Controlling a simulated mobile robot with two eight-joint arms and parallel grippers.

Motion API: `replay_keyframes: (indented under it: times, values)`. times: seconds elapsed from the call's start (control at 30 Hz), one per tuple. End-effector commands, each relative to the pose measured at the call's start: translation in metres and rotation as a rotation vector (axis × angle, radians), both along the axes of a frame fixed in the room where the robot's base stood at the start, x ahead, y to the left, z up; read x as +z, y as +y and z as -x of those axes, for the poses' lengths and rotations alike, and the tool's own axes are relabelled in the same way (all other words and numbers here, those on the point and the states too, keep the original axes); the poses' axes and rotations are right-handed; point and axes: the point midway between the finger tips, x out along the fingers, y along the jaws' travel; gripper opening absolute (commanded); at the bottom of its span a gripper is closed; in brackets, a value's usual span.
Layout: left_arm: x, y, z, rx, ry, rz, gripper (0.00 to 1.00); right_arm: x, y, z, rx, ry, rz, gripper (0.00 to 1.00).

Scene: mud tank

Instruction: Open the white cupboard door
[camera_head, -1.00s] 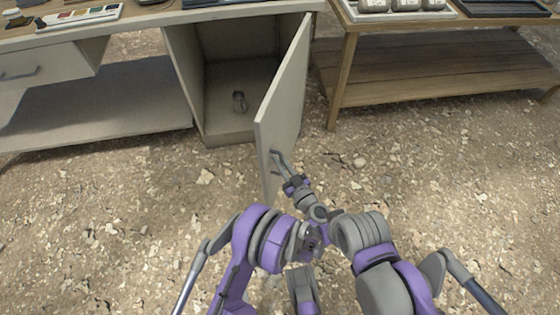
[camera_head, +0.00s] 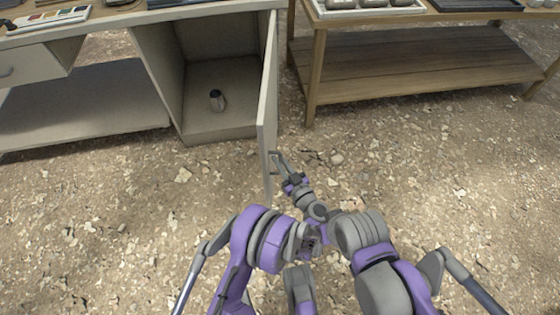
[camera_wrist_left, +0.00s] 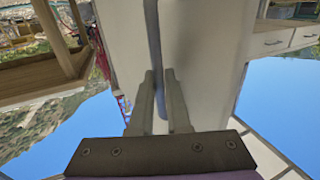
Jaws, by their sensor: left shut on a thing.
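The white cupboard door (camera_head: 267,95) stands swung out from the right side of the white cupboard (camera_head: 158,75) and shows nearly edge-on in the head view. Its grey bar handle (camera_head: 279,160) is on the outer face near the free edge. My left gripper (camera_head: 286,173) is at this handle, shut on it. In the left wrist view the fingers (camera_wrist_left: 159,85) sit on either side of the handle bar (camera_wrist_left: 154,40), with the pale door face (camera_wrist_left: 195,50) behind. A small dark can-like object (camera_head: 217,100) stands inside the cupboard. My right gripper is not in view.
A wooden table (camera_head: 317,60) with a lower shelf stands to the right of the door. A drawer (camera_head: 30,70) and a low shelf (camera_head: 80,110) are left of the cupboard. The stony ground in front is clear.

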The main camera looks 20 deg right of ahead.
Motion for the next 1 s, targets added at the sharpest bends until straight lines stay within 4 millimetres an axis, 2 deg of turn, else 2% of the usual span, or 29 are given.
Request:
replay_keyframes:
  times: [0.57, 0.6, 0.77, 1.0]
  values:
    - [-0.0003, 0.0001, -0.0003, 0.001, 0.000, 0.000, 0.00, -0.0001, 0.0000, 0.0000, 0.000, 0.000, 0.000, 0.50]
    - [-0.0003, 0.0001, -0.0003, 0.001, 0.001, 0.000, 0.16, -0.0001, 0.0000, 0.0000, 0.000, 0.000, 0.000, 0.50]
    - [-0.0003, 0.0001, -0.0004, 0.001, 0.001, 0.000, 0.45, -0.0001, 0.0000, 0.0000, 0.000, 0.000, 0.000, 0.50]
    - [-0.0002, 0.0002, -0.0006, 0.001, 0.001, 0.001, 0.45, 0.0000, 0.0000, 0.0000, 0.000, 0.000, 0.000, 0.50]
